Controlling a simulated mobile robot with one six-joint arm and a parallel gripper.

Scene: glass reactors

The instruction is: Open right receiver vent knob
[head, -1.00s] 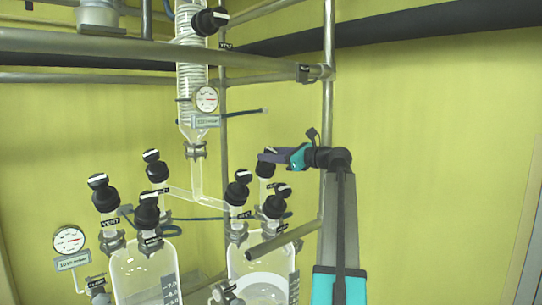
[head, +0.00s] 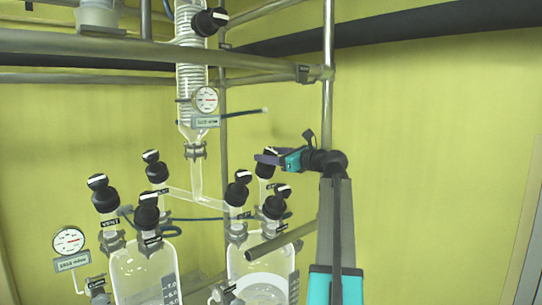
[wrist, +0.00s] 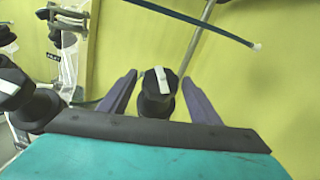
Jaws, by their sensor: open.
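The right receiver (head: 248,265) is a clear glass vessel with several black knobs on its necks. My gripper (head: 257,158) is above its back neck in the head view, at the top of a black knob (head: 265,170), partly covering it. In the wrist view, my gripper (wrist: 160,78) is open, with its two purple fingers on either side of a black knob (wrist: 157,92) with a white bar on top. Gaps show between the knob and both fingers. I cannot read a label on this knob, so I cannot tell if it is the vent.
Front knobs (head: 277,205) and (head: 237,192) stand close by on the same receiver. The left receiver (head: 145,265) stands beside it. The right side is clear.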

